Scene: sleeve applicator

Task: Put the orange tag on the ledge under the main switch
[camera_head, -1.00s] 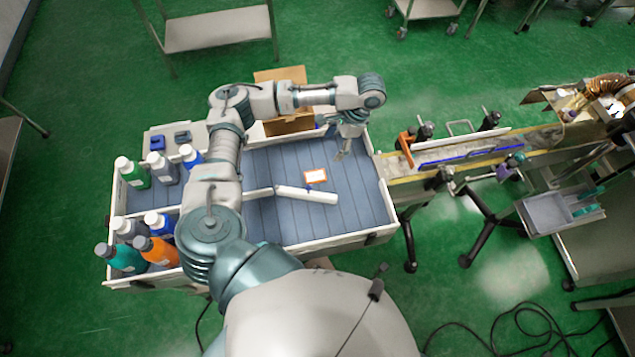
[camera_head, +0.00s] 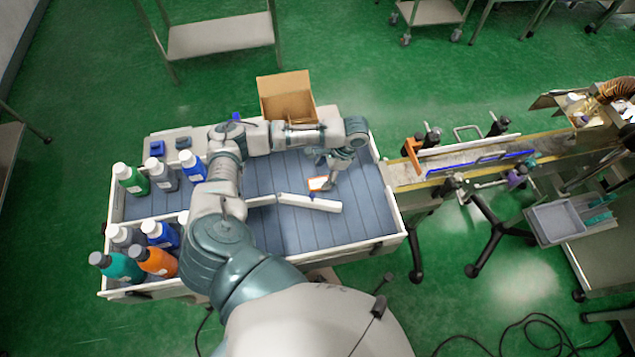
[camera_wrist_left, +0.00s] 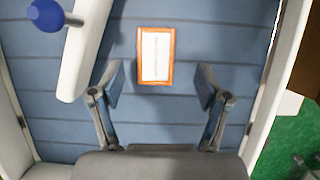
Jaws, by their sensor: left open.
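The orange tag (camera_head: 317,184), an orange-edged card with a white face, lies flat on the grey-blue slatted table floor. In the left wrist view the tag (camera_wrist_left: 155,56) is just beyond my fingertips, between their lines. My left gripper (camera_head: 330,181) is over the table beside the tag, pointing down. Its fingers are spread and empty in the left wrist view (camera_wrist_left: 160,82). A white bar (camera_head: 325,205) with a blue knob (camera_wrist_left: 46,15) is close to the tag. I cannot tell which parts are the main switch and its ledge. My right gripper is not in view.
Several bottles (camera_head: 130,180) stand in the table's left compartments. An open cardboard box (camera_head: 287,97) is behind the table. Small blue and grey boxes (camera_head: 157,148) sit at its back left. A conveyor (camera_head: 460,160) adjoins the right side. Table floor right of the tag is clear.

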